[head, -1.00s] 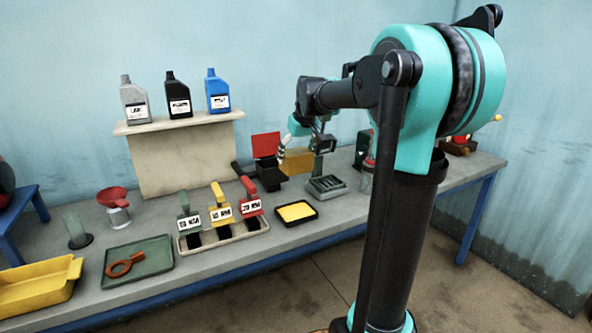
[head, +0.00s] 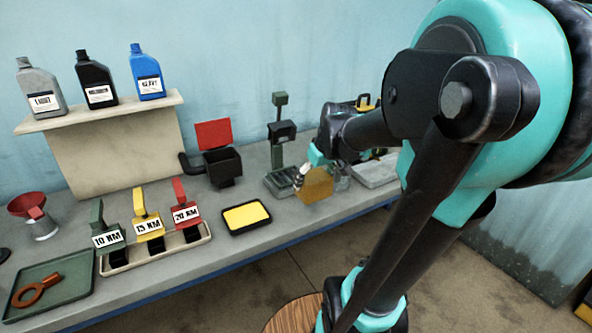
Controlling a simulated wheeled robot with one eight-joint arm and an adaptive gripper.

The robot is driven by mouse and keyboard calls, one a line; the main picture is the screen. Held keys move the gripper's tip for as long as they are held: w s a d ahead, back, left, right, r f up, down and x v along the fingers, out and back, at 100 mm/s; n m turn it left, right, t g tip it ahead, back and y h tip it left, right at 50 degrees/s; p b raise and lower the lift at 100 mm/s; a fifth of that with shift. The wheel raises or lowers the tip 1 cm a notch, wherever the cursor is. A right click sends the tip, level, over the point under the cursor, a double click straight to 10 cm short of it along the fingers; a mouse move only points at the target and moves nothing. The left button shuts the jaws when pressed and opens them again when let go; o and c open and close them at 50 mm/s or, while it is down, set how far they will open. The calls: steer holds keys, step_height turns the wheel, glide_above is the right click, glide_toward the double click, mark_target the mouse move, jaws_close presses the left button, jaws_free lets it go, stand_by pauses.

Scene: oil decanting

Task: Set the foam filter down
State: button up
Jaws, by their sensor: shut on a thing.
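The foam filter (head: 317,185) is a flat amber-yellow slab, held upright above the bench near its front edge. My gripper (head: 301,178) is at the filter's left side and shut on it; the fingertips are small and partly hidden in this view. The filter hangs just right of the grey-green stand's base and looks clear of the bench, though the gap is hard to judge.
A black-rimmed tray with a yellow inside (head: 247,217) lies left of the filter. A green stand (head: 280,140), a black box with a red lid (head: 222,165) and a grey slab (head: 375,172) are nearby. Labelled red, yellow and green handles stand in a beige tray (head: 157,250).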

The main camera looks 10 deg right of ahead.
steer(key=shift+w+f, duration=0.1)
steer(key=shift+w, duration=0.25)
steer(key=w+a, duration=0.1)
steer(key=w, duration=0.4)
steer(key=w+a, duration=0.2)
steer(key=w, duration=0.3)
steer(key=w+a, duration=0.2)
steer(key=w, duration=0.4)
steer(key=shift+w+a+f, duration=0.1)
steer(key=shift+w+f, duration=0.15)
steer(key=shift+f, duration=1.5)
steer(key=shift+f, duration=0.15)
steer(key=o, duration=1.2)
steer(key=shift+s, duration=0.1)
